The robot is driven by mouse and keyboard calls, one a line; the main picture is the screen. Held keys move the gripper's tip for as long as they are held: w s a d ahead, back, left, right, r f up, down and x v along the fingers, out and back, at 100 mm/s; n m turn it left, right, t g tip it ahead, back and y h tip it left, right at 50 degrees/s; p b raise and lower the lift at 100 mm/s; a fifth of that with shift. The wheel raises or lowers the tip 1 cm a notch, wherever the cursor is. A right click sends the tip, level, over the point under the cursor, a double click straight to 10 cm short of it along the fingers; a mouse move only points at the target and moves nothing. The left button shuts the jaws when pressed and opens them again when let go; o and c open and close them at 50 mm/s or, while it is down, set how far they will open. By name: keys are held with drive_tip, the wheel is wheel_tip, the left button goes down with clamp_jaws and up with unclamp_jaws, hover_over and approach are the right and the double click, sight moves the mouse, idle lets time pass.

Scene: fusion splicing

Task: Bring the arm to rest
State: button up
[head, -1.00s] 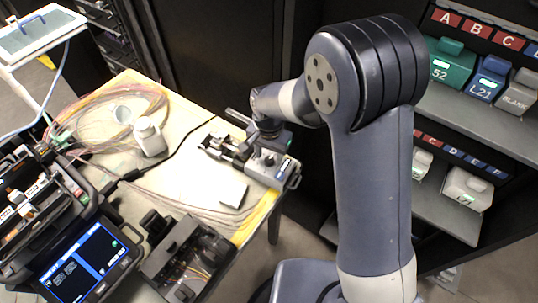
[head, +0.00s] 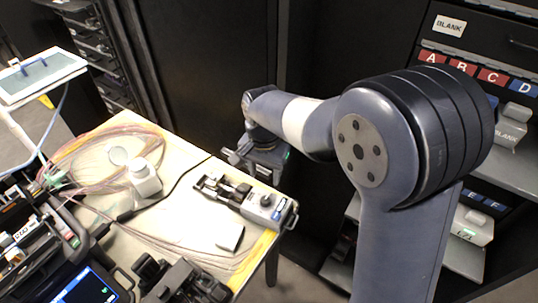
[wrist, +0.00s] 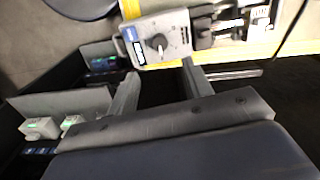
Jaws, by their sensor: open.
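My gripper (wrist: 158,85) is open and empty in the wrist view, its two fingers spread apart. In the head view my gripper (head: 240,160) hangs at the end of the bent arm, at the far right edge of the table (head: 200,220). A grey device with a round knob (head: 262,203) sits on the table's right edge, below and apart from the gripper in the picture. The same device (wrist: 160,40) shows beyond the fingertips in the wrist view.
A splicer with a lit screen (head: 85,290) stands at lower left. A white bottle (head: 145,178) and coiled fibres (head: 90,140) lie on the table. A shelf with labelled boxes (head: 510,130) is at right. Dark cabinets (head: 210,70) stand behind.

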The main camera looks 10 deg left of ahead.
sight(265, 199)
wheel_tip(265, 199, down, 11)
drive_tip(key=shift+p, duration=0.35)
drive_tip(key=shift+r, duration=0.1)
idle(0.3)
